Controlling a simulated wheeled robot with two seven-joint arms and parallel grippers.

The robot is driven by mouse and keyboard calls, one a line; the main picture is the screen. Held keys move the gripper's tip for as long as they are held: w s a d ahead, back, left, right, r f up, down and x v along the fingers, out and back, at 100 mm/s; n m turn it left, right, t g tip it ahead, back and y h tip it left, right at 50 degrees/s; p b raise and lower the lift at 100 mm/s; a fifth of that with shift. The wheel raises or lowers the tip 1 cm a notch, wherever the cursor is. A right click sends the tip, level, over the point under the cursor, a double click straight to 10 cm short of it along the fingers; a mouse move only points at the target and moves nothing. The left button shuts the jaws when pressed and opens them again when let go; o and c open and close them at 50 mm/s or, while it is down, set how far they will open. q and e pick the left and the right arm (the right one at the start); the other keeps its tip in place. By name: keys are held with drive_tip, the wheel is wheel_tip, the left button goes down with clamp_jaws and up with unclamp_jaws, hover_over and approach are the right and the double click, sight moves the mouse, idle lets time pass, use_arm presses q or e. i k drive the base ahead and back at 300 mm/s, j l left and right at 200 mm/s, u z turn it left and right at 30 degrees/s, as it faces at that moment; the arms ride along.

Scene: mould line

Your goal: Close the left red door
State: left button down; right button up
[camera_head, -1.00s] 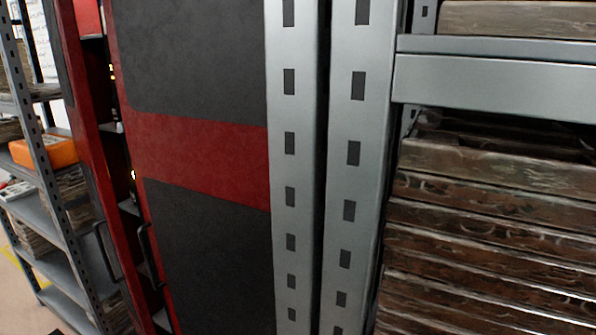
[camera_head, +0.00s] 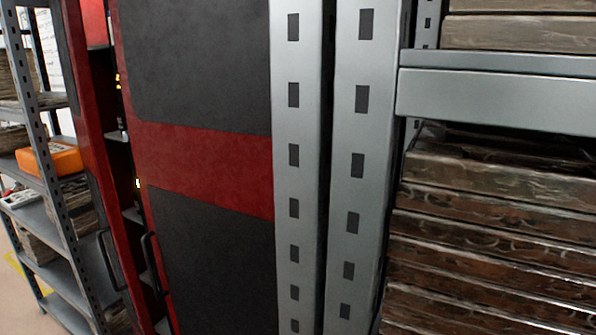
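A red cabinet with dark grey panels stands at the left of the head view. Its left red door (camera_head: 90,120) stands open and is seen nearly edge-on, with a dark handle (camera_head: 108,258) low on it. The right red door (camera_head: 200,168) faces me more broadly, with its own dark handle (camera_head: 152,262) at its left edge. Between the doors a narrow gap shows dark shelves (camera_head: 120,136) with small items inside. Neither of my grippers is in view.
Grey perforated shelf posts (camera_head: 360,150) stand close in front on the right. Stacked brown slabs (camera_head: 500,205) fill the shelves there. A grey rack (camera_head: 50,215) with an orange case (camera_head: 50,160) stands beyond the left door. A little floor shows at bottom left.

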sight(66, 17)
drive_tip(key=k+j+u, duration=0.2)
drive_tip(key=u, duration=0.95)
drive_tip(key=i+j, duration=0.35)
drive_tip(key=i+j+z, duration=0.1)
drive_tip(key=i+j, duration=0.2)
drive_tip(key=j, duration=0.3)
